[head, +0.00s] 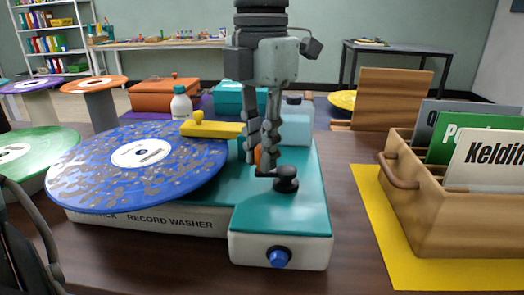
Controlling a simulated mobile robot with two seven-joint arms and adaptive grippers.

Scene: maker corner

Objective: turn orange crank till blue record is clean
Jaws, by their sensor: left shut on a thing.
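The blue record (200,165) lies flat on the white and teal record washer (318,205), with grey-brown blotches over much of its surface. A yellow arm (207,130) reaches over the record's right edge. My left gripper (260,155) points down over the teal deck, shut on the orange crank (258,158). Its fingers cover most of the crank's handle, so only a little orange shows. The crank's dark hub (286,180) stands just to the right of the fingertips.
A wooden crate (455,238) of record sleeves stands on a yellow mat (377,215) at right. A white bottle (181,106) and an orange box (150,98) stand behind the washer. A green record (55,143) is at left. The front table strip is clear.

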